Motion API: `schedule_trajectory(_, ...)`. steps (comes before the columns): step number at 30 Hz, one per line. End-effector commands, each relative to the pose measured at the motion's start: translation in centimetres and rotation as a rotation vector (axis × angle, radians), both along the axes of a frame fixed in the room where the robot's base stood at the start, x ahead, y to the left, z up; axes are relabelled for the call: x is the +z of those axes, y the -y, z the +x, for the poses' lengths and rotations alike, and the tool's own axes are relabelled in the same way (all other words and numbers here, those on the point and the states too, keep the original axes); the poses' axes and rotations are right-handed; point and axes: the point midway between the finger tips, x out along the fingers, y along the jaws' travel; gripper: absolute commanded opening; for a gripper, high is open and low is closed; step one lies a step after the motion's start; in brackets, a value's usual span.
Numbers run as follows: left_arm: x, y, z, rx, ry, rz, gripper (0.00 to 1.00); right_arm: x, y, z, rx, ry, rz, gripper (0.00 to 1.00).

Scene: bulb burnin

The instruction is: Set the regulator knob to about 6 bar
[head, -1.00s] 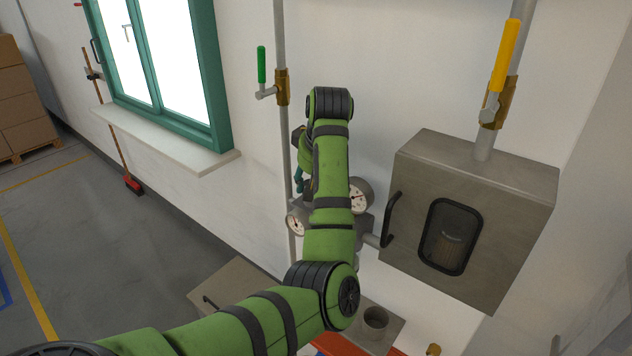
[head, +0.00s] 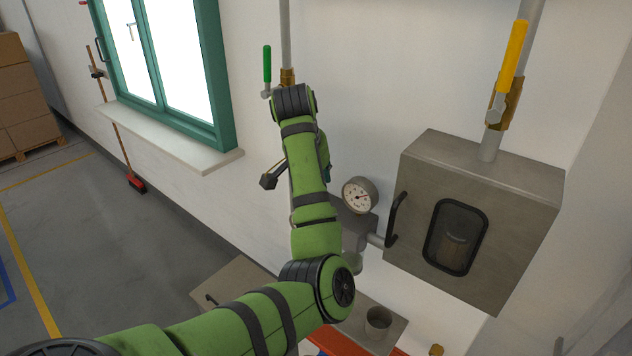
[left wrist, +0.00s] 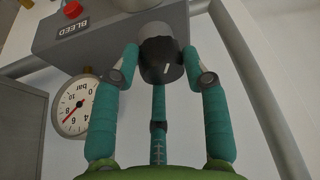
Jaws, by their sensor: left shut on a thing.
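The regulator knob (left wrist: 160,71) is a dark, round knob with a white mark, on the underside of a grey body (left wrist: 110,38) in the left wrist view. My left gripper (left wrist: 163,68) has its teal fingers on either side of the knob, shut on it. In the head view my green arm hides the knob and most of the gripper. A round white gauge marked in bar (left wrist: 75,105) with a red needle shows at the left of the wrist view; its exact reading is too small to tell. The head view shows a gauge (head: 358,195) right of my arm. My right gripper is not in view.
A red button (left wrist: 73,9) labelled BLEED is on the grey body. A grey metal box (head: 480,215) with a dark window and handle is on the wall at right. Green (head: 267,63) and yellow (head: 512,57) valve levers are on the pipes. A window (head: 165,60) is at left.

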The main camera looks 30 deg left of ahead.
Motion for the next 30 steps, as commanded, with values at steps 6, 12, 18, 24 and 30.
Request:
schedule_trajectory(6, 0.77, -0.34, 0.34, -0.03, 0.025, 0.012, 0.13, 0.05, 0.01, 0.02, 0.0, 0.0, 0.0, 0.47)
schedule_trajectory(12, 0.78, -0.29, 0.37, -0.036, 0.025, 0.012, 0.13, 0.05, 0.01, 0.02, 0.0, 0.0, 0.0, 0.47)
schedule_trajectory(18, 0.78, -0.25, 0.38, -0.036, 0.027, 0.011, 0.13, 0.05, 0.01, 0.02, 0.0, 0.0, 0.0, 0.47)
schedule_trajectory(24, 0.55, -0.17, 0.32, -0.037, 0.02, 0.008, 0.66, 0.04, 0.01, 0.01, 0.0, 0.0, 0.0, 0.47)
schedule_trajectory(30, 0.45, -0.08, 0.25, -0.037, 0.015, 0.006, 0.66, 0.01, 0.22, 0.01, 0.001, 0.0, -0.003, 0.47)
